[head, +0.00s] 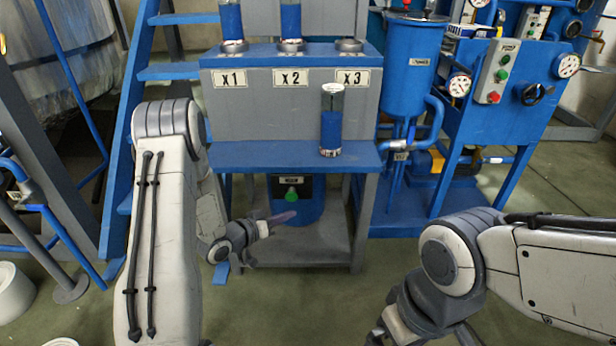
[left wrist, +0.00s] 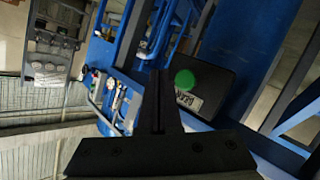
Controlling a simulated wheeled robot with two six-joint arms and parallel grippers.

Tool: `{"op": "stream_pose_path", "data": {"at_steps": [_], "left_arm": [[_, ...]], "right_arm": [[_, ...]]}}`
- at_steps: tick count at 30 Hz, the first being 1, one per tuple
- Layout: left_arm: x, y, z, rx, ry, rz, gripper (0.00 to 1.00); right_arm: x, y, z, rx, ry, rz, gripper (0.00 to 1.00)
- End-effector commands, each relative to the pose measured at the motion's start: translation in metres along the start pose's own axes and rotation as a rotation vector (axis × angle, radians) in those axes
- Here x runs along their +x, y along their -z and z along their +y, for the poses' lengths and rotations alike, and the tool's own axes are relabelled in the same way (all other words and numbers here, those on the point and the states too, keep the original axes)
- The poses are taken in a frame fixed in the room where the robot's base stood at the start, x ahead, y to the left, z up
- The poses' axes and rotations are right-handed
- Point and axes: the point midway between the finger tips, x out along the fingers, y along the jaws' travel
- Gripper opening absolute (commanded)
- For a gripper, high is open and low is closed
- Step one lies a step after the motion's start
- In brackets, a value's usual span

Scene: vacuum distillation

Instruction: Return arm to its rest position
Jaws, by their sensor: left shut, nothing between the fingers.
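My left arm (head: 165,215) comes down from the left in the head view and bends in toward the middle. My left gripper (head: 283,219) is shut and empty, in front of the lower opening of the stand. Its dark fingers also show closed together in the left wrist view (left wrist: 159,100). A box with a green button (left wrist: 184,82) is just beyond them there; the button also shows in the head view (head: 291,195). My right arm (head: 560,260) reaches in from the right. Its gripper is at the bottom edge, mostly cut off.
The grey and blue stand (head: 232,155) has places marked x1, x2 and x3. A blue-filled cylinder (head: 331,130) stands on its front shelf, and two more stand on top. A blue tank (head: 412,70) and gauge panel (head: 505,75) are at the right. Blue stairs (head: 170,72) rise behind my left arm.

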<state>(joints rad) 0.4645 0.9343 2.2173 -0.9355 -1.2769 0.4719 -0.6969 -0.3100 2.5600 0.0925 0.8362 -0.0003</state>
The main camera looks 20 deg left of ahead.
Motion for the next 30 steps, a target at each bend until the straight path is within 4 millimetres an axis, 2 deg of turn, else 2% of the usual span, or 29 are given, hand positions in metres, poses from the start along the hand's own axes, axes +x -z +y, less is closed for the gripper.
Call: {"op": "stream_pose_path", "data": {"at_steps": [5, 8, 11, 14, 17, 20, 24, 30], "left_arm": [[0.006, 0.002, 0.007, 0.035, 0.017, -0.034, 0.00], [0.016, 0.007, 0.026, 0.118, 0.063, -0.119, 0.00], [0.023, 0.012, 0.056, 0.227, 0.137, -0.242, 0.00], [0.016, 0.012, 0.093, 0.322, 0.213, -0.374, 0.00], [-0.004, 0.008, 0.133, 0.389, 0.270, -0.504, 0.00], [-0.038, -0.004, 0.177, 0.433, 0.299, -0.639, 0.00], [-0.099, -0.028, 0.232, 0.465, 0.288, -0.832, 0.00], [-0.184, -0.061, 0.285, 0.491, 0.210, -1.067, 0.00]], "right_arm": [[0.000, 0.000, 0.000, 0.000, 0.000, 0.000, 1.00], [-0.001, 0.000, 0.000, 0.000, 0.000, 0.000, 1.00], [-0.002, 0.000, 0.000, 0.000, 0.000, 0.000, 1.00], [-0.002, 0.000, 0.000, 0.000, 0.000, 0.000, 1.00], [-0.003, 0.000, 0.000, 0.000, 0.000, 0.000, 1.00], [-0.003, 0.000, 0.000, 0.000, 0.000, 0.000, 1.00], [-0.004, 0.000, 0.000, 0.000, 0.000, 0.000, 1.00], [-0.005, 0.000, 0.000, 0.000, 0.000, 0.000, 1.00]]}}
